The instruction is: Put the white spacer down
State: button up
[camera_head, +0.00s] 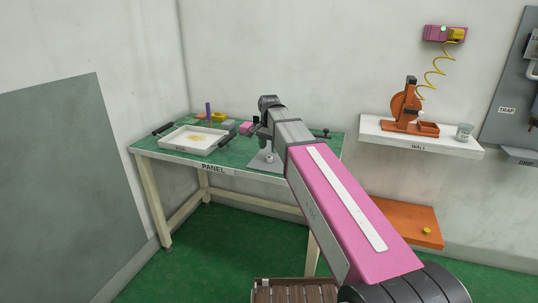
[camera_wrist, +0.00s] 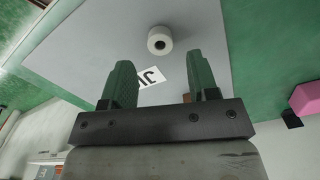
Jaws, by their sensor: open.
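The white spacer (camera_wrist: 160,40) is a short white cylinder with a dark hole in its end. In the wrist view it rests on a pale grey plate (camera_wrist: 90,40) with a black-lettered white label (camera_wrist: 148,77). My gripper (camera_wrist: 161,72) has two green fingers spread apart with nothing between them. The spacer is beyond the fingertips, roughly centred between them and apart from them. In the head view my arm reaches over the green-topped table marked PANEL (camera_head: 190,160), and the grey plate (camera_head: 262,165) shows under its end. My fingers are mostly hidden there.
A white tray (camera_head: 172,146) with yellowish grains lies on the table's left. A purple upright piece (camera_head: 208,110), yellow item (camera_head: 220,117) and pink block (camera_head: 246,127) stand behind it. A white wall shelf (camera_head: 455,145) holds an orange device (camera_head: 405,105) and a cup (camera_head: 464,132).

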aim_at(269, 157)
notch_tip(269, 157, up, 8)
jog(key=shift+f, duration=0.2)
